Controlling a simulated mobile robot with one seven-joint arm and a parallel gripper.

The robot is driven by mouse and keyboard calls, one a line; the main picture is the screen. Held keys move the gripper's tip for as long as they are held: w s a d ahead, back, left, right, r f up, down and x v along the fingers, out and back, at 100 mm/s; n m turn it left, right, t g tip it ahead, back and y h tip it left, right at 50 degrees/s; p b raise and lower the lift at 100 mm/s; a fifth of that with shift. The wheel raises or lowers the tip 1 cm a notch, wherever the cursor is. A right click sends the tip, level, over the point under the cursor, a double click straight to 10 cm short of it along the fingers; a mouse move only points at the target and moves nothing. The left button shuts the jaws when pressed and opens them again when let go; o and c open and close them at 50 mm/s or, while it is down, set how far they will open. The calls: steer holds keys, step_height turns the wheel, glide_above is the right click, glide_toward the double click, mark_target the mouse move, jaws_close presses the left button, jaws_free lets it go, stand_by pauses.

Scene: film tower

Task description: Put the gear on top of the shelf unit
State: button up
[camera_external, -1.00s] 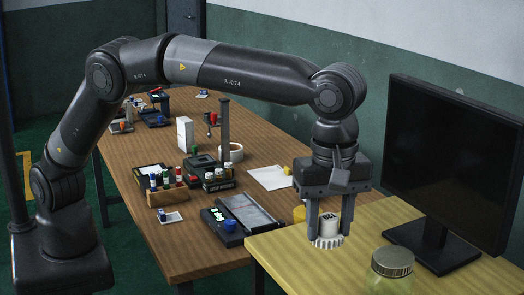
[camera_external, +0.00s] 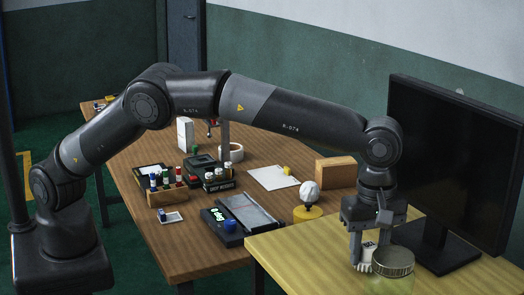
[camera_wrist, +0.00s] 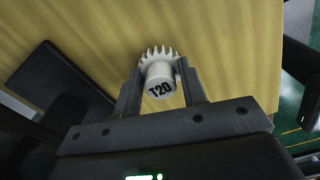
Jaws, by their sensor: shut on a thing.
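My gripper (camera_external: 371,258) is shut on the gear and points down over the yellow table's right part. The gear (camera_external: 367,251) is whitish, with a toothed rim and a hub marked T20; in the external view the jar partly hides it. In the wrist view the gear (camera_wrist: 159,70) sits between both fingers, hub towards the camera, over yellow wood. I cannot tell how far it is above the tabletop. I cannot make out a shelf unit for certain in either view.
A lidded glass jar (camera_external: 391,272) stands close in front of my gripper. A black monitor (camera_external: 450,160) is just right and behind. The yellow table (camera_external: 300,250) is clear on the left. The brown bench (camera_external: 150,215) holds a wooden box (camera_external: 335,172), a bulb and several tools.

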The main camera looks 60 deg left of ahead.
steer(key=shift+f, duration=0.5)
steer(key=shift+f, duration=0.15)
steer(key=o, duration=1)
steer(key=shift+c, duration=0.2)
